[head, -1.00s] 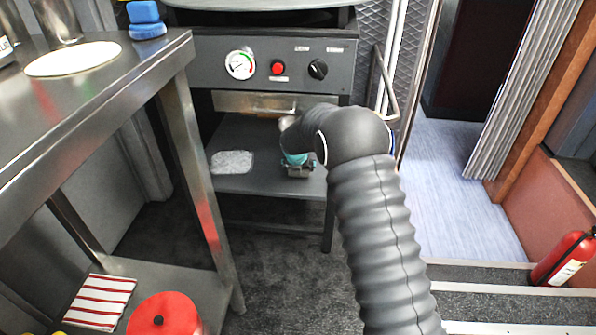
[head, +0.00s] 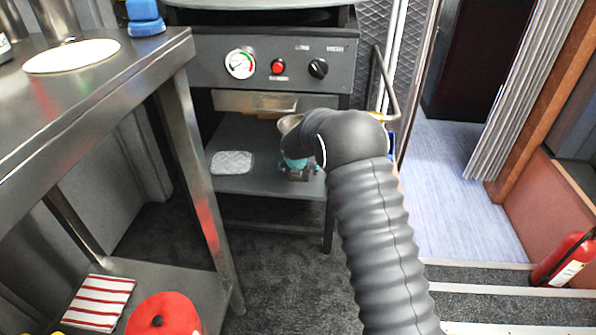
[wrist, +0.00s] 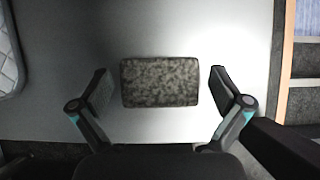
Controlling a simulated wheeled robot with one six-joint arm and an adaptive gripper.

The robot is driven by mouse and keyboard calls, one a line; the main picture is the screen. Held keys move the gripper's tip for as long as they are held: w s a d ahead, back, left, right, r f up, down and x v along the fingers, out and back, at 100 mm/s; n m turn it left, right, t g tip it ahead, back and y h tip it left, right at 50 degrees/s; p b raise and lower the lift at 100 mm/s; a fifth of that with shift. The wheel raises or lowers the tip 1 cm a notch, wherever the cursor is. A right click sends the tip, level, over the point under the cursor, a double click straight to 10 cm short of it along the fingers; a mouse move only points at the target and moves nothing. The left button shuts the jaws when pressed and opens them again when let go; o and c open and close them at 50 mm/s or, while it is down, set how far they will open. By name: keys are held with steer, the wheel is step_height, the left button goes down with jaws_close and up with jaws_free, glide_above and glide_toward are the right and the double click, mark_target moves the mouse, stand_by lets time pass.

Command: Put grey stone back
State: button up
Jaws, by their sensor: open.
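The grey stone (wrist: 160,82) is a speckled rectangular block. In the wrist view it lies on the pale grey shelf (wrist: 190,35) under the oven, between my two open fingers, with a gap on each side. My gripper (wrist: 160,92) is open and empty; its fingertips are level with the stone's left and right sides. In the head view my gripper (head: 298,172) shows small above the shelf, partly behind my own arm, and the stone is hidden there.
A quilted silver pad (head: 232,162) lies on the shelf to the left. The oven's control panel (head: 275,62) and a metal drawer (head: 265,103) are above. A steel table (head: 120,75) stands at left. A fire extinguisher (head: 568,260) is at far right.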

steer(key=p+v, duration=0.1)
steer(key=v, duration=0.6)
steer(key=shift+s+r, duration=0.15)
steer(key=shift+r, duration=0.1)
stand_by(0.9)
